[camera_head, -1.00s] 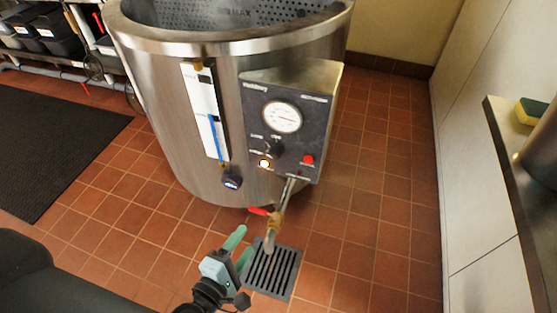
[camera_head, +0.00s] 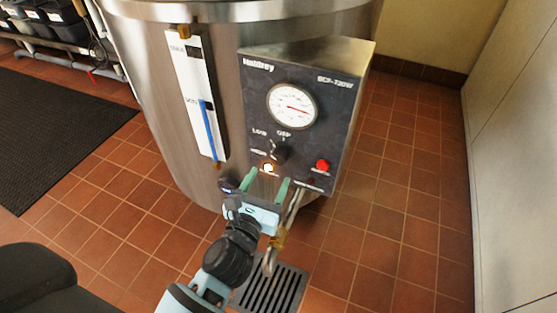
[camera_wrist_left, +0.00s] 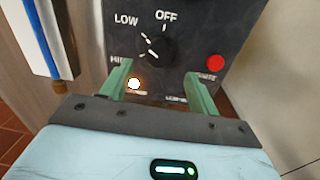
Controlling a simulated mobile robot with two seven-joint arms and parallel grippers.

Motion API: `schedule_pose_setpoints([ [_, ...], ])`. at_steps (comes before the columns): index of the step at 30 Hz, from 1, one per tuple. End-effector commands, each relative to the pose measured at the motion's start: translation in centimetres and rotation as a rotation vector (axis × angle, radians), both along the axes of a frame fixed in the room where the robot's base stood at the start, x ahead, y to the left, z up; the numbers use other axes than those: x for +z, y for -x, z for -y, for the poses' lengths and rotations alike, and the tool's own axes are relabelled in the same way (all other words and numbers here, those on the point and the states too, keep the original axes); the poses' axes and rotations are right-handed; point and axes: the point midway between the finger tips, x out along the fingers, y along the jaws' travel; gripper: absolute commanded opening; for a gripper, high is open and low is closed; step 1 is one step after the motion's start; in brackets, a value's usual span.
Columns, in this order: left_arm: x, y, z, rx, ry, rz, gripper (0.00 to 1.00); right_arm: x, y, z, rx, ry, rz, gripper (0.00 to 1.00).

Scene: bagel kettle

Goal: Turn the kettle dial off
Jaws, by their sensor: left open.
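The large steel kettle (camera_head: 150,110) has a dark control panel (camera_head: 345,110) on its front. The black kettle dial (camera_head: 280,152) sits below the round gauge, with LOW and OFF labels above it; it also shows in the left wrist view (camera_wrist_left: 157,47). My left gripper (camera_head: 268,186) is open and empty, just below and in front of the dial. In the left wrist view its green fingers (camera_wrist_left: 158,78) are spread to either side below the dial. My right gripper is not in view.
A red button (camera_head: 322,165) is right of the dial. A valve pipe (camera_head: 285,225) hangs below the panel over a floor drain (camera_head: 285,290). A sight gauge (camera_head: 205,110) runs down the kettle's left. A black mat (camera_head: 60,130) lies left; tiled floor is clear at right.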

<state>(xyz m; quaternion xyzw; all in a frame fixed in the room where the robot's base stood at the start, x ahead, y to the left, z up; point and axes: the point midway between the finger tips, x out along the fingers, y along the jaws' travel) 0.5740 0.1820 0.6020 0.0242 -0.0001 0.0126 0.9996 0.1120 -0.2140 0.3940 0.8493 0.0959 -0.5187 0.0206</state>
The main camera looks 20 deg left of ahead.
Motion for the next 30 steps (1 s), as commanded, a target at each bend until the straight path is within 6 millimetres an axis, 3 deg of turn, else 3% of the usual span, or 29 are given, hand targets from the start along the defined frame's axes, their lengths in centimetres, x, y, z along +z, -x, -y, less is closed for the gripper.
schedule_pose_setpoints([
  [15,-0.2,-6.4,-0.2,0.000,-0.004,-0.001,0.61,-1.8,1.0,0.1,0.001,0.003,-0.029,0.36],
  [27,0.0,-7.1,-0.2,0.000,-0.004,-0.001,0.61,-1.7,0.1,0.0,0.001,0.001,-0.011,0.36],
  [30,0.0,-7.1,-0.2,0.000,-0.004,-0.001,0.50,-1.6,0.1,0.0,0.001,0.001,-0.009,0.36],
])
